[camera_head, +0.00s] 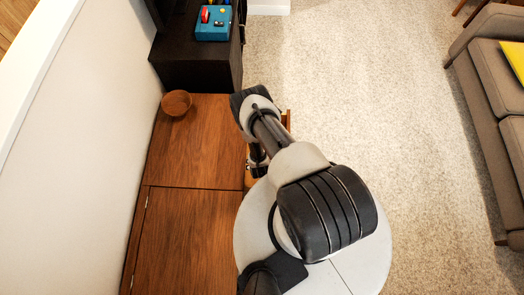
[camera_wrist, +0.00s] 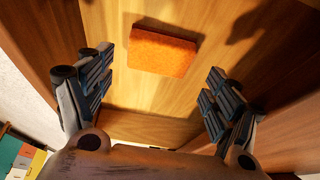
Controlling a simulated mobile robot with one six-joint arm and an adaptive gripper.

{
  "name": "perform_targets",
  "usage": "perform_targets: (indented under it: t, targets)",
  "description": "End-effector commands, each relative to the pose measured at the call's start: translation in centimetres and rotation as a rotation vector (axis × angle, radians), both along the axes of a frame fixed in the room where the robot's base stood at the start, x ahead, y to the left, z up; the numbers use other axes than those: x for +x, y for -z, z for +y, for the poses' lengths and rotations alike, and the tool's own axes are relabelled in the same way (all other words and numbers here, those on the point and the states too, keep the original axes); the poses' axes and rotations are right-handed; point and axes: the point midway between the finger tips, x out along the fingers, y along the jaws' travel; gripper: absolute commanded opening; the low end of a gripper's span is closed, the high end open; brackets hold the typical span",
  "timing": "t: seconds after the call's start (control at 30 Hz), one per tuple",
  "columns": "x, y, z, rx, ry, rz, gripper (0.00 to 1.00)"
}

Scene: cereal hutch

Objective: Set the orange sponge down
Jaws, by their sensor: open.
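The orange sponge (camera_wrist: 163,53) lies on a light wooden surface (camera_wrist: 140,98) in the wrist view, ahead of and between my fingers. My gripper (camera_wrist: 152,92) is open, with a finger on each side and clear space between them. Neither finger touches the sponge. In the head view my arm covers the sponge, and only the dark end of my gripper (camera_head: 258,168) shows beside the hutch.
A brown hutch (camera_head: 195,150) stands along the white wall, with a wooden bowl (camera_head: 176,103) on top. Behind it is a dark cabinet with a teal box (camera_head: 213,24). Carpet (camera_head: 330,80) lies open at right, before a sofa (camera_head: 490,100).

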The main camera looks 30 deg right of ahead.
Motion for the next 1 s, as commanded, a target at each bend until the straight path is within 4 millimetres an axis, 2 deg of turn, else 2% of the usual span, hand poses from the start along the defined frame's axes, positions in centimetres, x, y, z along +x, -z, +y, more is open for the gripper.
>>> perform_targets:
  t: [0.03,0.1,0.37,0.47,0.57,0.67,0.7,0.77,0.8,0.87,1.0]
  targets:
    - [-0.4,-1.6,0.3,0.0,-0.003,0.002,0.83]
    - [-0.8,-2.9,0.6,0.0,-0.003,0.001,0.83]
    - [-1.8,-5.5,1.3,0.0,-0.001,-0.001,0.83]
    - [-0.8,-6.5,1.4,0.003,-0.005,-0.005,0.83]
    - [2.2,-8.8,1.5,0.013,-0.017,-0.015,0.83]
    - [6.9,-13.2,1.8,0.03,-0.043,-0.025,0.83]
    - [8.7,-15.4,2.0,0.039,-0.055,-0.027,0.83]
    - [11.1,-18.9,2.4,0.051,-0.076,-0.029,0.83]
    - [12.6,-21.2,2.6,0.058,-0.09,-0.029,0.83]
    - [14.4,-24.8,3.0,0.068,-0.114,-0.03,0.83]
    - [17.3,-33.6,4.1,0.086,-0.169,-0.033,0.83]
